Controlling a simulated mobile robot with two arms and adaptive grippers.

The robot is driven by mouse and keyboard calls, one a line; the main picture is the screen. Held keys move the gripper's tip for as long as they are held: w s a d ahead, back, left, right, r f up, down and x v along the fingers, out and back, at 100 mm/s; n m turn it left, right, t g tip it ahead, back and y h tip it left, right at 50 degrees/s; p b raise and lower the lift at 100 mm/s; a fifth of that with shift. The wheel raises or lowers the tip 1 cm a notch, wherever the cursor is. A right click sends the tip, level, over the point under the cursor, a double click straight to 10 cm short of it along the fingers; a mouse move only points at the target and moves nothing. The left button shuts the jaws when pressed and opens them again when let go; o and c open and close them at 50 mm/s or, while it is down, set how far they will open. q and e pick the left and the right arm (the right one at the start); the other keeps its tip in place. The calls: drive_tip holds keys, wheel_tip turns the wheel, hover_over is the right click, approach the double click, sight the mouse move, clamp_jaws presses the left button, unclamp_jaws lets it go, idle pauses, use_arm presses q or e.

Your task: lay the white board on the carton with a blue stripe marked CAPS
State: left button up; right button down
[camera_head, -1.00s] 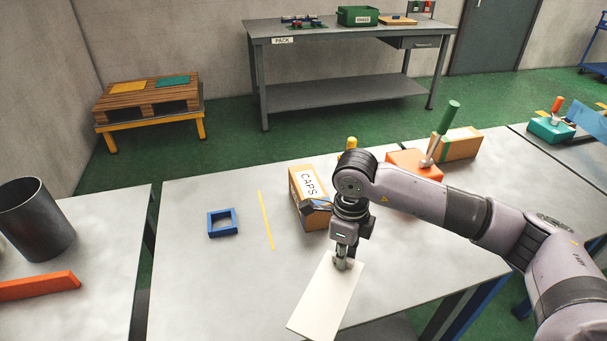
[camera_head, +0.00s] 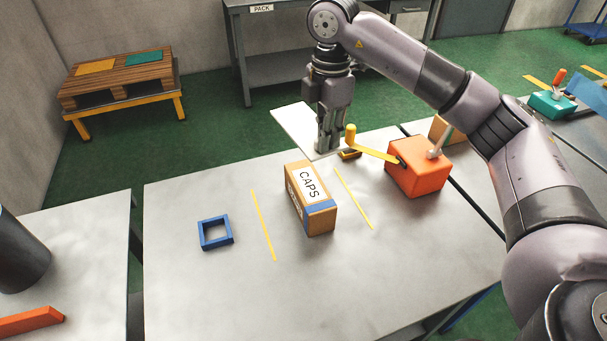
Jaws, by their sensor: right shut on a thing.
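The brown carton (camera_head: 311,205) with a blue stripe and a white CAPS label stands on the grey table between two yellow lines. Its top is bare. My right gripper (camera_head: 328,144) points down and is shut on the white board (camera_head: 294,127) near one end. The board is beyond the carton, around the table's far edge, and reaches out to the left of the fingers. It looks raised, but its exact height is hard to tell. Part of the board is hidden behind the gripper. My left gripper is not in view.
A blue square frame (camera_head: 215,232) lies left of the carton. The table (camera_head: 240,300) is clear in front.

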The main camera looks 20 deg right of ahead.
drive_tip(key=shift+w+r+m, duration=0.4)
drive_tip(key=shift+m, duration=0.3)
drive_tip(key=p, duration=0.3)
approach(320, 206)
wheel_tip(320, 206, down, 5)
drive_tip(key=shift+f, duration=0.2)
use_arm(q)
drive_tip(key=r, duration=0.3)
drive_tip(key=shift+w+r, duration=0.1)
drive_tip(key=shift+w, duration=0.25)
use_arm(e)
drive_tip(key=shift+f, duration=0.2)
drive_tip(key=shift+f, duration=0.15)
drive_tip(key=c, duration=1.6)
unclamp_jaws()
